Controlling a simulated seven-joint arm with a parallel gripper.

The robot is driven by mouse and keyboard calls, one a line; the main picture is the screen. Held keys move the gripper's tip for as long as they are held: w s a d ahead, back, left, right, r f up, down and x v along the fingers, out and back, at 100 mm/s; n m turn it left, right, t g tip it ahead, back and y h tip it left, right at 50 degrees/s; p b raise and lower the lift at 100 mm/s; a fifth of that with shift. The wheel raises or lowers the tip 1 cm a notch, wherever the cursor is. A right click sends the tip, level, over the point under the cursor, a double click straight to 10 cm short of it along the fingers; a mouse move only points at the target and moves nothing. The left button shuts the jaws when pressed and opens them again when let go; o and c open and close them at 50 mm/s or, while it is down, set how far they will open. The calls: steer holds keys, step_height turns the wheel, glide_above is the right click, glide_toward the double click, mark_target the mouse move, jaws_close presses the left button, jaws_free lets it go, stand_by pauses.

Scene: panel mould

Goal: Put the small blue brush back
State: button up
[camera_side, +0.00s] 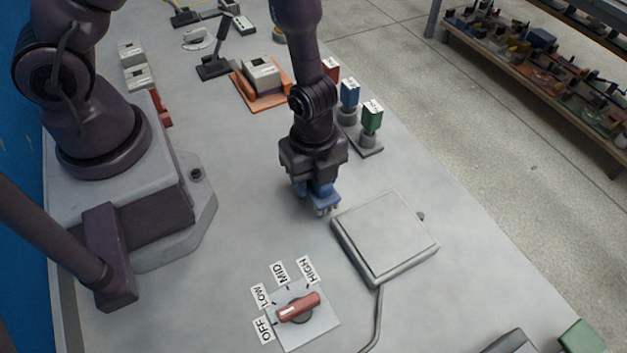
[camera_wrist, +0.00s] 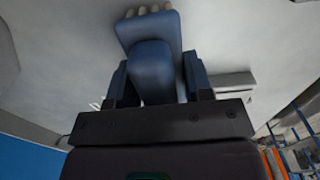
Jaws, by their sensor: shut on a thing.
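The small blue brush (camera_side: 323,200) is between the jaws of my gripper (camera_side: 318,186) in the side view, near the middle of the table. In the wrist view the blue brush (camera_wrist: 150,62) lies between both fingers of my gripper (camera_wrist: 152,82), with pale bristle tufts at its far end. My gripper is shut on it. In the side view the bristles point down close to the grey tabletop; I cannot tell whether they touch it. The upper part of the brush is hidden by my gripper.
A flat grey plate (camera_side: 388,232) lies just right of the brush. A red-handled dial (camera_side: 298,308) with OFF, LOW, MID and HIGH labels is in front. Red, blue (camera_side: 349,92) and green (camera_side: 371,116) blocks stand behind. The tabletop (camera_side: 250,200) left of my gripper is clear.

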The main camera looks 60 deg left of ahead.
steer(key=shift+f, duration=0.85)
steer(key=shift+f, duration=0.1)
steer(key=o, duration=0.9)
